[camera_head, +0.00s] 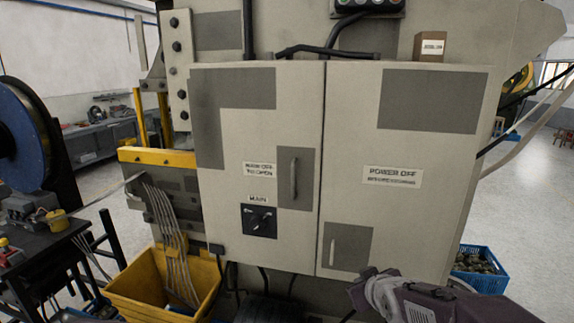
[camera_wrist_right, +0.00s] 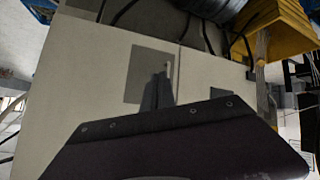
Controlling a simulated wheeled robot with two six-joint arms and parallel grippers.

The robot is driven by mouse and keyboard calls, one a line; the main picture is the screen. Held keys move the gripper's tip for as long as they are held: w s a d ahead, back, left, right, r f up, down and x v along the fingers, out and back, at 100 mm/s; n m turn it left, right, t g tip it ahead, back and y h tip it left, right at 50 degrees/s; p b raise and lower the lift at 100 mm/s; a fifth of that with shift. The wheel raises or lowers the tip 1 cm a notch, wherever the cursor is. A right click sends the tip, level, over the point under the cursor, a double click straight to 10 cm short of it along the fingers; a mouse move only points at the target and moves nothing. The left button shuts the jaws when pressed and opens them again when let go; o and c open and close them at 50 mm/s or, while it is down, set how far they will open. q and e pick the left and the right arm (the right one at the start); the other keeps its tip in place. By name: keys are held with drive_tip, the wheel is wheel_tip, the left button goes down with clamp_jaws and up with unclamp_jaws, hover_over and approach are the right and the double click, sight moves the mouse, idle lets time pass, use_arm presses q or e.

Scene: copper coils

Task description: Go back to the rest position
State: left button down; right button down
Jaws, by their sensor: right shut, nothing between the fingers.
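My right gripper (camera_head: 362,287) is at the lower right of the head view, in front of the bottom of the cabinet's right door (camera_head: 400,220). In the right wrist view its fingers (camera_wrist_right: 158,88) are together and empty, in front of the grey patch (camera_wrist_right: 142,62) on that door. The door's handle (camera_head: 333,252) is just left of and above the gripper in the head view. I cannot tell whether the fingertips touch the door. Both cabinet doors look closed. My left gripper is not in view.
The cabinet's left door (camera_head: 250,200) carries a handle and a black main switch (camera_head: 260,221). A yellow crate (camera_head: 150,298) stands at the lower left under metal strips. A blue crate (camera_head: 490,283) stands on the floor at the right. Open floor (camera_head: 535,200) lies to the right.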

drive_tip(key=s+f+m+g, duration=0.2)
drive_tip(key=s+f+g, duration=0.2)
drive_tip(key=s+f, duration=0.3)
drive_tip(key=s+f+m+g, duration=0.2)
drive_tip(key=s+f+g, duration=0.3)
drive_tip(key=s, duration=0.9)
wheel_tip(320, 180, down, 4)
drive_tip(key=shift+s+a+r+m, duration=0.25)
drive_tip(key=shift+a+m, duration=0.05)
drive_tip(key=shift+a, duration=0.05)
drive_tip(key=shift+w, duration=0.1)
